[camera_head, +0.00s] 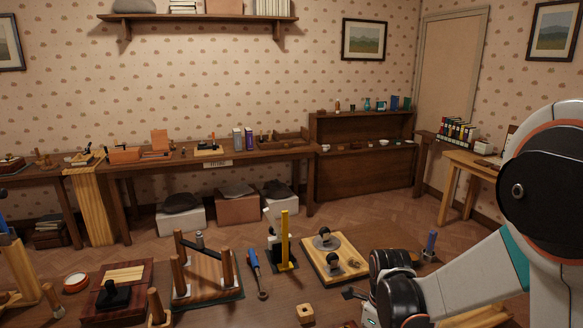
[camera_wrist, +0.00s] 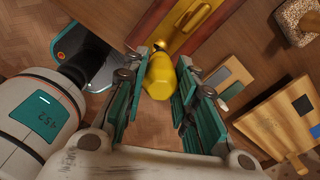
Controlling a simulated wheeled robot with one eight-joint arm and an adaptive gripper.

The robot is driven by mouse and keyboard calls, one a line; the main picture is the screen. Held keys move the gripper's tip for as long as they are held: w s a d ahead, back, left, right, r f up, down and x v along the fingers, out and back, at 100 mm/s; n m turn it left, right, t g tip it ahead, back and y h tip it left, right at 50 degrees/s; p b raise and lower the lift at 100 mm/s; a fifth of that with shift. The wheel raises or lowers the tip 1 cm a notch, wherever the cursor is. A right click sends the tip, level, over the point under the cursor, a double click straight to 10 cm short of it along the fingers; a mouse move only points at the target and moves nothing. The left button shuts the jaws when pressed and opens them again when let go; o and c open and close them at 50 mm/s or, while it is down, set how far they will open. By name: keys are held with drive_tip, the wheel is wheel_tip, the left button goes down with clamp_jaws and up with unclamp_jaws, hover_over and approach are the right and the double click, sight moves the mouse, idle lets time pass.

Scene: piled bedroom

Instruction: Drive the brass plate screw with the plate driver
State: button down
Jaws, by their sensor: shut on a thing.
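In the wrist view my gripper (camera_wrist: 157,90) has its teal fingers on both sides of a yellow bulbous handle, which I take to be the plate driver (camera_wrist: 158,76). It is shut on this handle. Beyond the handle a brass-coloured plate (camera_wrist: 181,30) lies on a reddish-brown wooden piece at the top of the view. The driver's tip and the screw are hidden, so I cannot tell whether they touch. In the head view my arm reaches down at the lower right, and the fingers and driver cannot be made out.
In the head view a blue-handled tool (camera_head: 254,262), a yellow upright (camera_head: 284,238) and a board with dark knobs (camera_head: 352,268) crowd the front table.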

drive_tip(key=shift+r+p, duration=0.45)
drive_tip(key=shift+r, duration=0.25)
idle(0.5)
wheel_tip(320, 180, up, 11)
drive_tip(key=p, duration=0.7)
idle(1.4)
